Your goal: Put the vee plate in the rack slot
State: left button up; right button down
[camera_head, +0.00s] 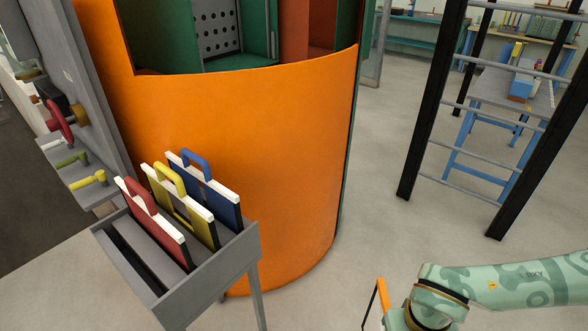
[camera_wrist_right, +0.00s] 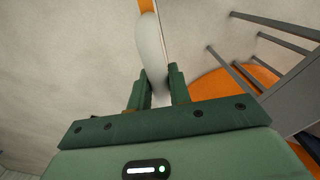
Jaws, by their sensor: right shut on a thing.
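My right gripper (camera_wrist_right: 158,80) is shut on a pale grey-white curved piece (camera_wrist_right: 152,50) with an orange part (camera_wrist_right: 145,6) at its far end. In the head view an orange strip with a thin dark edge (camera_head: 384,296), likely the held vee plate, stands up beside my right wrist at the bottom. Its vee shape cannot be made out. The grey rack (camera_head: 210,274) stands at lower left, well apart from it. It holds a red plate (camera_head: 152,228), a yellow plate (camera_head: 200,222) and a blue plate (camera_head: 222,202). A dark empty slot (camera_head: 130,252) lies left of the red plate. My left gripper is out of view.
A large orange drum (camera_head: 235,150) stands right behind the rack. A grey panel with coloured handles (camera_head: 88,180) is at the left. A black-posted frame with bars (camera_head: 425,100) stands at the right. The floor (camera_head: 350,245) between rack and right arm is clear.

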aim_at(148, 282)
jog(key=u, duration=0.4)
jog(key=k+j+u, duration=0.1)
jog(key=u, duration=0.3)
jog(key=j+u, duration=0.1)
jog(key=u, duration=0.3)
jog(key=k+j+u, duration=0.1)
jog(key=u, duration=0.3)
